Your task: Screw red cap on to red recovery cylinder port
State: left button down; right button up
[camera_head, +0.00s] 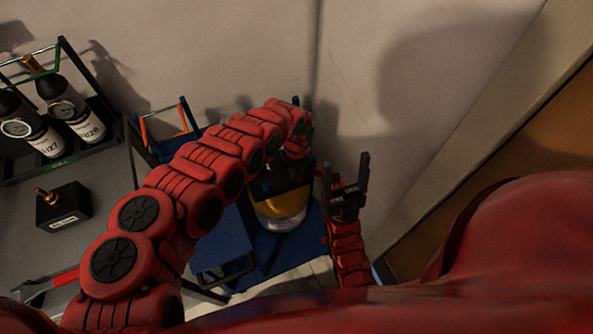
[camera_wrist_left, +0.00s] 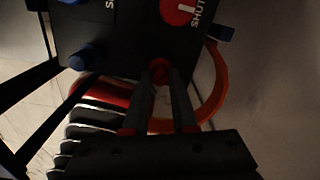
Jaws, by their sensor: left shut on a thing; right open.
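My left arm comes in from the left in the head view and reaches over a yellow cylinder (camera_head: 285,208) with a clear base. My left gripper (camera_head: 296,152) is partly hidden by its own arm there. In the left wrist view its fingers (camera_wrist_left: 161,82) are shut on a small red cap (camera_wrist_left: 160,69) at the edge of a black panel (camera_wrist_left: 130,40). The fingers hide much of the cap, and I cannot tell whether it is seated on a port. My right gripper (camera_head: 345,180) is open and empty, right of the cylinder.
The panel has a red round mark with "SHUT" lettering (camera_wrist_left: 180,10) and blue knobs (camera_wrist_left: 88,57). An orange loop (camera_wrist_left: 215,88) curves beside it. A rack of dark bottles (camera_head: 60,110) and a small black box (camera_head: 63,207) stand left. A wall is close behind.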

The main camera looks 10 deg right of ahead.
pick_arm(q)
jog(key=shift+c, duration=1.6)
grip_release()
notch_tip(320, 180, up, 17)
jog(key=p, duration=0.2)
jog(key=shift+r, duration=0.2)
jog(key=shift+r, duration=0.1)
